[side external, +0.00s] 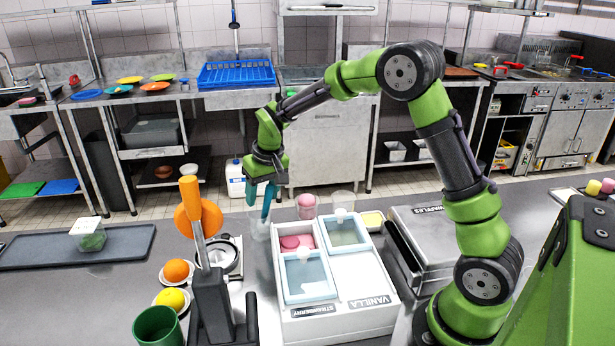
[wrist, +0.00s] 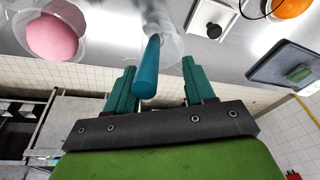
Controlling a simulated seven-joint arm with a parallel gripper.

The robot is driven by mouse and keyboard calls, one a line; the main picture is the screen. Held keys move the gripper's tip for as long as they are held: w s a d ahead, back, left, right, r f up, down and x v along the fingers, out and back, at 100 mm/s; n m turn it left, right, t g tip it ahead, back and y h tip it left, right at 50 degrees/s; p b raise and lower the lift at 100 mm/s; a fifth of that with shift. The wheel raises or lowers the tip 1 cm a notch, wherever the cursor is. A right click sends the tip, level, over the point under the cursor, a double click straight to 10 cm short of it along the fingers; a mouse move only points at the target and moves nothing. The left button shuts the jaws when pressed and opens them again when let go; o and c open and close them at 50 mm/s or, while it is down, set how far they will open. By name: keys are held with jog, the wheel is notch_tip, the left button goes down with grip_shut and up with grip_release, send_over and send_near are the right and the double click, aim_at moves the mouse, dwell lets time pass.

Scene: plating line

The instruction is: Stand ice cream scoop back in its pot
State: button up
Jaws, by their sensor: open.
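The ice cream scoop's blue-teal handle (wrist: 148,68) shows in the wrist view, rising at a tilt from a clear pot (wrist: 170,35). The scoop's head is hard to make out through the clear wall. In the side view the clear pot (side external: 258,229) stands on the counter left of the ice cream box, below my gripper. My gripper (side external: 260,199) points down there with its teal fingers apart. In the wrist view my gripper (wrist: 158,82) is open, with the handle between its fingers and space visible on both sides. In the side view handle and fingers overlap.
The white ice cream box (side external: 340,318) stands right of the pot, with a pink-filled clear cup (side external: 305,206) behind it. A juicer (side external: 210,295) with an orange lever stands at left, near a green cup (side external: 158,327). A waffle maker (side external: 425,245) is at right.

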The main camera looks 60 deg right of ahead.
jog(key=shift+r, duration=0.15)
jog(key=v, duration=1.6)
jog(key=shift+r, duration=0.35)
jog(key=shift+a, duration=0.1)
jog(key=s+a+f+t+y, duration=0.1)
jog(key=s+a+t, duration=0.1)
jog(key=s, duration=0.9)
jog(key=s+a+f+t+y, duration=0.1)
jog(key=s+a, duration=0.4)
jog(key=s, duration=0.6)
jog(key=shift+a+f+t, duration=0.15)
jog(key=shift+f+t, duration=0.25)
jog(key=shift+t, duration=0.3)
